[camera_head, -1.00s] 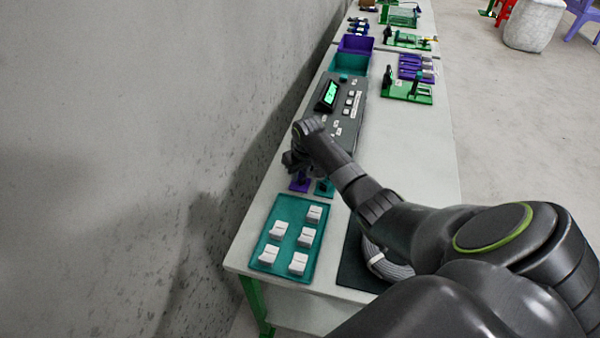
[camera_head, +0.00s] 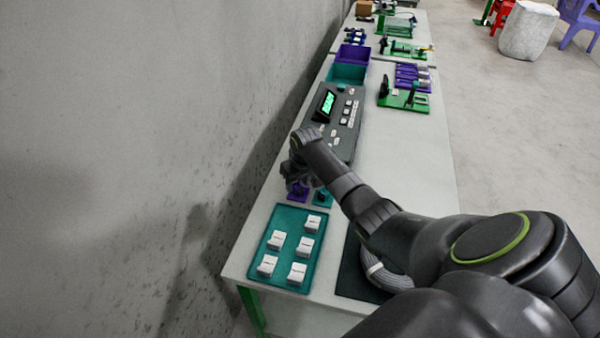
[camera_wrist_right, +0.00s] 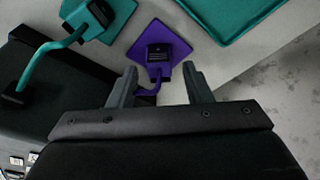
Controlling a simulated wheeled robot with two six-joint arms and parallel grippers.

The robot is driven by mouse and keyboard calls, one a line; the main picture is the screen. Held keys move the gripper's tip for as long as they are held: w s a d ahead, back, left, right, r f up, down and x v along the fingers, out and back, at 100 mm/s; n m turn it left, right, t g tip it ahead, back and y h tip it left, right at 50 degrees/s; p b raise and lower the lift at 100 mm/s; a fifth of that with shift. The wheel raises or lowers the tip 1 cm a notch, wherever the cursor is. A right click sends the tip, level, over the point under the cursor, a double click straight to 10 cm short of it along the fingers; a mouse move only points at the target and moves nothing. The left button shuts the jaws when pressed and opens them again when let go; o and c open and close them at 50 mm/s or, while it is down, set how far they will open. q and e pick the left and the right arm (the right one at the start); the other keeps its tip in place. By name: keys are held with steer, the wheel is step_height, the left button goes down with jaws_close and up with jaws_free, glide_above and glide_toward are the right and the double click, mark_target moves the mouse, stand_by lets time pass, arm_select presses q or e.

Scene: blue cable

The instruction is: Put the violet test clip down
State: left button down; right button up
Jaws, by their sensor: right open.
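The violet test clip's square base (camera_wrist_right: 158,28) lies on the pale table in the right wrist view, with a black block (camera_wrist_right: 159,53) on it. A violet curved lead (camera_wrist_right: 150,90) runs from it toward my right gripper (camera_wrist_right: 161,84). The gripper is open, one finger on each side of the lead, and I see nothing clamped. In the head view the violet piece (camera_head: 298,193) shows just below the right gripper (camera_head: 297,182), whose fingers are hard to make out. My left gripper is not in view.
A teal stand (camera_wrist_right: 118,18) with a black block and teal lead sits beside the violet one. The dark tester (camera_head: 335,115) with a lit green screen stands behind. A teal tray (camera_head: 270,262) with several white blocks is in front. The wall is close on the left.

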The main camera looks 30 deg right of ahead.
steer(key=v, duration=1.1)
steer(key=shift+r, duration=0.35)
steer(key=shift+s+f, duration=0.1)
